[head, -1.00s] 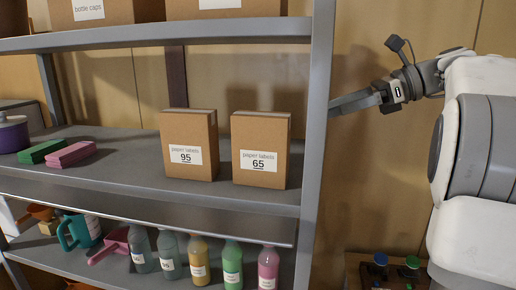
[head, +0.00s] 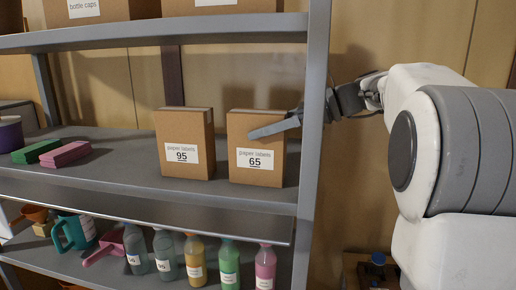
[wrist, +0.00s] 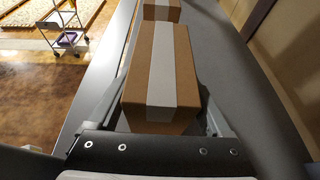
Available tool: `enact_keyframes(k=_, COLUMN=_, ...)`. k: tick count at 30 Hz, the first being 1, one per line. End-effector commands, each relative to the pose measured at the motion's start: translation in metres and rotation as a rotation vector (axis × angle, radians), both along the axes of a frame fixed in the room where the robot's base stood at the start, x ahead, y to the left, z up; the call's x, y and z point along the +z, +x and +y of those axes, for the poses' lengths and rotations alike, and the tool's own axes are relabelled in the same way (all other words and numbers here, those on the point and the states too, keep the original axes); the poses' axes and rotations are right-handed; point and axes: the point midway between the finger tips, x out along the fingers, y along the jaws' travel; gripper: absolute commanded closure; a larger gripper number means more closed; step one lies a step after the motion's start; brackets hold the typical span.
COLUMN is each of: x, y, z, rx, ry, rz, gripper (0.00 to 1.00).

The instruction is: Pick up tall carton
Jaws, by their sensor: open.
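A brown carton labelled "paper labels 65" (head: 256,165) stands upright on the middle shelf near the right post. A similar carton labelled "paper labels 95" (head: 184,150) stands to its left. My gripper (head: 272,122) reaches in past the right post; one finger lies across the front of the 65 carton, and the other is mostly hidden behind it. In the wrist view, the near carton (wrist: 160,75), with white tape along its top, sits between the two open fingers. Contact cannot be told. The other carton (wrist: 160,10) is beyond it.
The shelf post (head: 313,150) stands close beside my gripper. An upper shelf (head: 230,29) runs above the cartons. Pink (head: 62,154) and green blocks (head: 37,150) lie further left. Several bottles (head: 195,262) stand on the shelf below. Bare shelf lies between blocks and cartons.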

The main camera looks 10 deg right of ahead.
Motion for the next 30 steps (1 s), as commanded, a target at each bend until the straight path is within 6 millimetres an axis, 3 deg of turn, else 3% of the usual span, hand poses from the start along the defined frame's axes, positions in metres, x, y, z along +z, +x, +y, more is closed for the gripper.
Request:
enact_keyframes(k=7, x=-0.0009, y=0.001, z=0.0021, rx=-0.001, ry=0.0, rz=0.0, gripper=0.18)
enact_keyframes(k=8, x=-0.0008, y=0.0009, z=0.0021, rx=-0.001, ry=0.0, rz=0.0, gripper=0.21)
enact_keyframes(k=21, x=-0.0007, y=0.0009, z=0.0017, rx=-0.001, ry=0.0, rz=0.0, gripper=1.0)
enact_keyframes(k=30, x=0.0019, y=0.0008, z=0.0018, rx=-0.001, ry=0.0, rz=-0.003, gripper=1.0)
